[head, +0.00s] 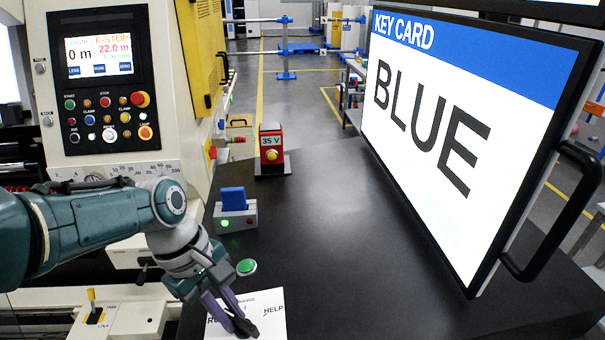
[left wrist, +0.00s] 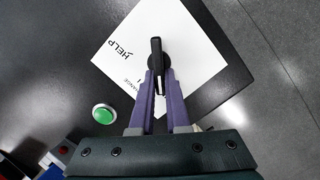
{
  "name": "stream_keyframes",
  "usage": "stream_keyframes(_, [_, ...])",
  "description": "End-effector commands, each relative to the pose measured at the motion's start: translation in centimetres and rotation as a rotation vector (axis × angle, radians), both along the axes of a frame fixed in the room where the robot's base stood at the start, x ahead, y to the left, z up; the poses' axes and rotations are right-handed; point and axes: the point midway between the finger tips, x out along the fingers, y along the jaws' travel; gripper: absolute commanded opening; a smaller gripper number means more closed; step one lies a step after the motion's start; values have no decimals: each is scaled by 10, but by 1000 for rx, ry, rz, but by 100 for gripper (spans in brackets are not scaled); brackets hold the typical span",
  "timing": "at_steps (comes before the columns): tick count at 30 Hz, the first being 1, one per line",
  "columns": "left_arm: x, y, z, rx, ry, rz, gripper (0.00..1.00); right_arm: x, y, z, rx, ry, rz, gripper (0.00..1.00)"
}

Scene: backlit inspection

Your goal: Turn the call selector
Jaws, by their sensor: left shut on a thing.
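The call selector is a black knob with a bar handle (head: 246,329) on a white label card (head: 270,299) at the front of the black table. In the left wrist view the selector (left wrist: 156,47) stands near the middle of the card (left wrist: 197,37), with HELP and CHANGE printed on the left side. My left gripper (head: 236,318) reaches down from the left with its purple fingers shut on the selector's handle. The fingers (left wrist: 160,83) hide part of the handle and labels, so I cannot tell which label it points to. My right gripper is not in view.
A green button (head: 246,267) sits just behind the card, and a grey box with a blue card (head: 234,201) stands farther back. A red 35 V unit (head: 271,150) is beyond. A large BLUE screen (head: 450,120) stands at the right. The middle tabletop is clear.

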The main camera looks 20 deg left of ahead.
Motion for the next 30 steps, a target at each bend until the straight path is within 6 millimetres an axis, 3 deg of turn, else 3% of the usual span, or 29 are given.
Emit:
stream_keyframes(9, [-3,1,1,-8,19,130,0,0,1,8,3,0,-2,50])
stream_keyframes(26, [-3,2,0,-11,23,160,0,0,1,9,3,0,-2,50])
stream_keyframes(27, [-3,2,0,-11,23,160,16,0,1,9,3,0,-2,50])
stream_keyframes(30, [-3,1,0,-11,23,159,27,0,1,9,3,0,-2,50])
